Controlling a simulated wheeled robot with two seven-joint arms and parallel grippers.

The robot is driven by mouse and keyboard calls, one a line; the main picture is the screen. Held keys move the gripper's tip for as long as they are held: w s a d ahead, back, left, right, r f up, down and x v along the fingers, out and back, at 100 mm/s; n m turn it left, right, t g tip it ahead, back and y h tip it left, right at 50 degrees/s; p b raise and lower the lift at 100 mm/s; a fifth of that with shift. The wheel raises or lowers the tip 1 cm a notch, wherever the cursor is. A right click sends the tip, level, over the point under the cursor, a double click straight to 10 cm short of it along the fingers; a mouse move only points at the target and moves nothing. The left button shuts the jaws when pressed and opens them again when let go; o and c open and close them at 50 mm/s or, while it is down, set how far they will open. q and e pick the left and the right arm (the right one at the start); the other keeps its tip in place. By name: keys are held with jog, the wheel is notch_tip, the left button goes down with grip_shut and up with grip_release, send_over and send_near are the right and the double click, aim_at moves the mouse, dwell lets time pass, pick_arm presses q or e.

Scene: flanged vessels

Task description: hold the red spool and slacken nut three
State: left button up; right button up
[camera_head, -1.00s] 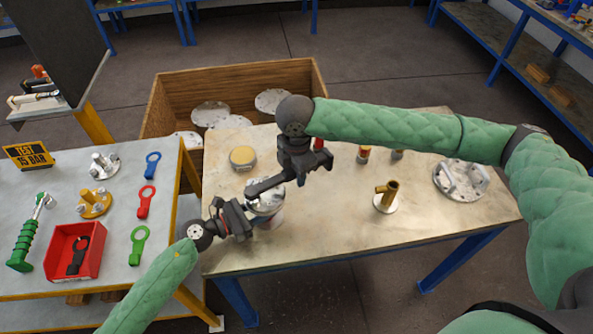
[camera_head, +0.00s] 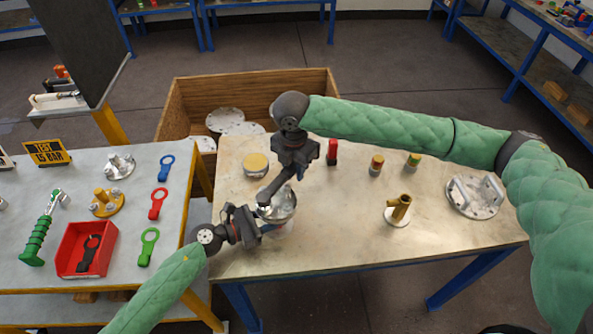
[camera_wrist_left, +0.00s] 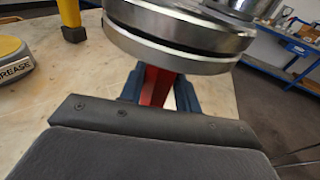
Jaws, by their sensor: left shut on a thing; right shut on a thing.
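The spool (camera_head: 284,203) stands on the near left part of the worktable, its round metal flange on top. In the left wrist view its red body (camera_wrist_left: 153,86) shows below the thick double flange (camera_wrist_left: 175,40). My left gripper (camera_head: 266,229) is shut on this red body, under the flange; its blue fingers sit on either side. My right gripper (camera_head: 299,172) is above and behind the spool, shut on a dark spanner (camera_head: 277,187). The spanner slants down to the left, its far end at the flange top. I cannot make out nut three or whether the spanner fits around it.
A grease tin (camera_head: 256,164) stands behind the spool. The left bench (camera_head: 120,225) holds coloured ring spanners and a red tray (camera_head: 66,262).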

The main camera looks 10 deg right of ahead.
jog(key=shift+r, duration=2.4)
pick_arm(q)
jog(key=o, duration=1)
jog(key=v, duration=1.2)
